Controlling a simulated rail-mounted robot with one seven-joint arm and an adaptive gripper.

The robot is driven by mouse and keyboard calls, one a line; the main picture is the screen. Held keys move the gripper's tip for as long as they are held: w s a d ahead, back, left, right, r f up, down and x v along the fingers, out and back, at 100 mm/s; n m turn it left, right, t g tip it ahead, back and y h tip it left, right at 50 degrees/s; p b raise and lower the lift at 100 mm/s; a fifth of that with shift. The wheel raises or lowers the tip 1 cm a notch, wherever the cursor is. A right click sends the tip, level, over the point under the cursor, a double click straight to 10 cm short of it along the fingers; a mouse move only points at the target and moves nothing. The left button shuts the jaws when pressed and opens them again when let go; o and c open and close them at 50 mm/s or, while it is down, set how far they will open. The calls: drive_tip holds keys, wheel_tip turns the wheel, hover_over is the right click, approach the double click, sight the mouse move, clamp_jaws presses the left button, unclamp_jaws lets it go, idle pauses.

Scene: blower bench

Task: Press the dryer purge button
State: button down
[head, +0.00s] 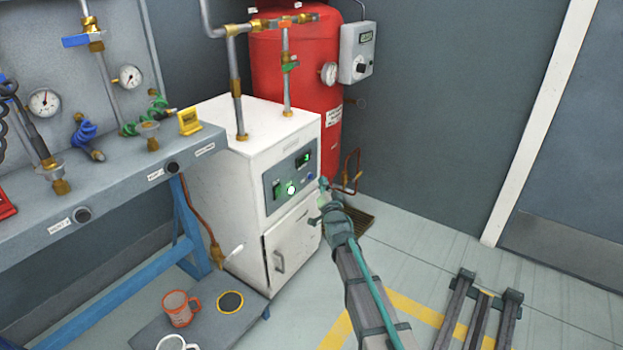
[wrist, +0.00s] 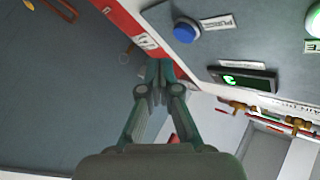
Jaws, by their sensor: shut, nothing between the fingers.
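The dryer (head: 217,165) is a white cabinet with a grey control panel (head: 271,189) on its front. A small blue button (head: 310,176) sits at the panel's right end, and it shows larger in the wrist view (wrist: 186,30) beside a label that appears to read "PURGE". My gripper (head: 324,187) is in front of the dryer's right edge, just right of and below the blue button in the head view. In the wrist view my gripper (wrist: 159,68) has its fingertips together and empty, below and left of the button, with a visible gap between them.
A lit green button (head: 291,190) and a display (head: 303,159) share the panel; the display also shows in the wrist view (wrist: 243,78). A red tank (head: 292,70) stands behind the dryer. Thin copper piping (head: 350,170) is close right of my gripper. The floor at right is mostly open.

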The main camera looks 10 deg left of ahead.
drive_tip(key=d, duration=0.1)
drive_tip(key=s+d, duration=0.1)
drive_tip(key=d, duration=0.1)
drive_tip(key=shift+s+p, duration=0.3)
idle(0.5)
